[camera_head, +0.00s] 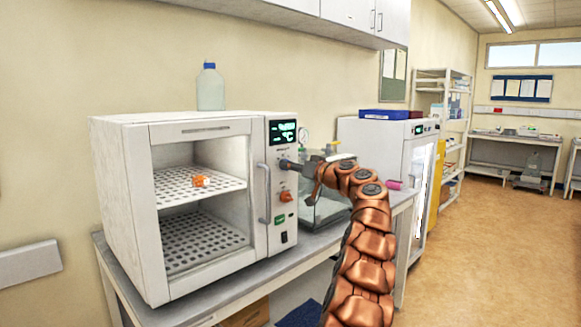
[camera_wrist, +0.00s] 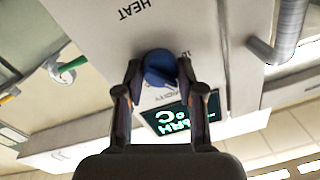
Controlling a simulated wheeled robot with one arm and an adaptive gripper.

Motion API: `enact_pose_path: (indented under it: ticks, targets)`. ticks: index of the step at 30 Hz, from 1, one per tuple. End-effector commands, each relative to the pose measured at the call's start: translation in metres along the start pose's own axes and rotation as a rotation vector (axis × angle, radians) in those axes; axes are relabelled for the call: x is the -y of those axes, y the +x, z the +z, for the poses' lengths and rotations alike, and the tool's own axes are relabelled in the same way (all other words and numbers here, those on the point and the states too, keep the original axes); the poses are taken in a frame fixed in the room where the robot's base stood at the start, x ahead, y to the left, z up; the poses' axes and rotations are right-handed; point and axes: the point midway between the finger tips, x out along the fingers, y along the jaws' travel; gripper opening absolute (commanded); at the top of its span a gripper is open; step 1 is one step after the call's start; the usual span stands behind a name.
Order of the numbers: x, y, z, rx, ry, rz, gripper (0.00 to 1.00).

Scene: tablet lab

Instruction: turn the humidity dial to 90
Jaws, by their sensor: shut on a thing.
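The humidity dial (camera_wrist: 160,66) is a round blue knob on the cabinet's front panel. In the wrist view it sits between the two fingers of my gripper (camera_wrist: 160,72), which is shut on it. The panel lettering beside it is partly covered by the fingers. The lit display (camera_wrist: 172,121) appears upside down, with %RH and °C showing; its number is not readable. In the head view my gripper (camera_head: 288,163) meets the panel just below the display (camera_head: 283,132), hiding the dial. The white cabinet (camera_head: 200,128) stands on a bench.
An orange knob (camera_head: 286,196) sits below my gripper, with a green button (camera_head: 280,219) and black switch (camera_head: 284,238) under it. The cabinet's door handle (camera_head: 264,193) is close to the left. A glass container (camera_head: 328,212) stands close to the right.

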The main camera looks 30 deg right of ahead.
Motion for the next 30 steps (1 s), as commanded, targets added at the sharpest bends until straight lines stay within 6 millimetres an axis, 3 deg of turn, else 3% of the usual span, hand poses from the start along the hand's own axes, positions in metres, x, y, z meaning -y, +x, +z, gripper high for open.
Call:
enact_pose_path:
  ticks: [30]
  targets:
    - [0.0030,0.0005,-0.0009,-0.057,0.947,-0.015,0.03]
